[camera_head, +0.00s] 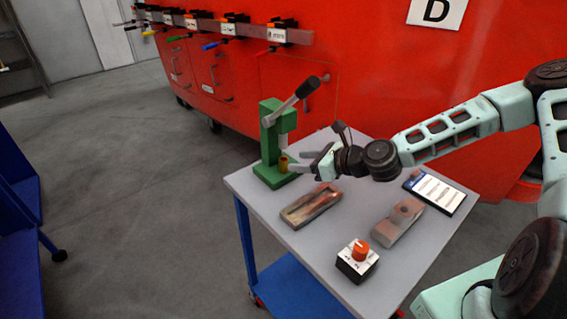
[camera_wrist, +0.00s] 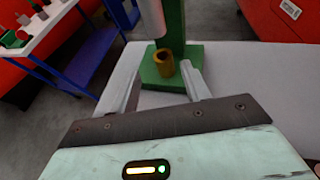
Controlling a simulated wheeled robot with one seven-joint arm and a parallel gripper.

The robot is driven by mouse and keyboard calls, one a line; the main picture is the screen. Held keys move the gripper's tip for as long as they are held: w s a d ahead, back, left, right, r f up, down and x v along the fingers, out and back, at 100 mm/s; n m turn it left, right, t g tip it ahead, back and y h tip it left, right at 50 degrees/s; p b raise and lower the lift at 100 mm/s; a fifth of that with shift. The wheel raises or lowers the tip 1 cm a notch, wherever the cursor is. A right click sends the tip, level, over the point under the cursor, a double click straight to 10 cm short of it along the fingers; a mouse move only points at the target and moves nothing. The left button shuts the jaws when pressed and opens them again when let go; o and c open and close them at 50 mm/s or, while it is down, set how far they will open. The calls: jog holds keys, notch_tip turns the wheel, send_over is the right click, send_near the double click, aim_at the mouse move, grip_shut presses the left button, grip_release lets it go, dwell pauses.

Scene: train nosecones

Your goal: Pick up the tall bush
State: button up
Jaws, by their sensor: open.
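The tall bush is a small brass-coloured hollow cylinder (camera_head: 283,164). It stands upright on the green base of a green lever press (camera_head: 268,142), below the press's ram. It also shows in the wrist view (camera_wrist: 164,64), with its open top visible. My gripper (camera_head: 299,162) is open and points at the bush from the right in the head view. In the wrist view its two fingers lie on either side of the line to the bush, which appears at or just beyond the fingertips. I cannot tell whether either finger touches it.
The press stands at the far left of a grey trolley table (camera_head: 300,238). A worn block (camera_head: 311,206), a second block (camera_head: 398,222), a box with an orange knob (camera_head: 357,262) and a tablet (camera_head: 436,191) lie nearer. A red train nosecone (camera_head: 375,60) stands behind.

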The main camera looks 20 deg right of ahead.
aim_at(287, 161)
jog(key=shift+p+x, duration=0.85)
jog(key=shift+x, duration=2.4)
jog(key=c, duration=1)
jog(key=shift+r, duration=0.1)
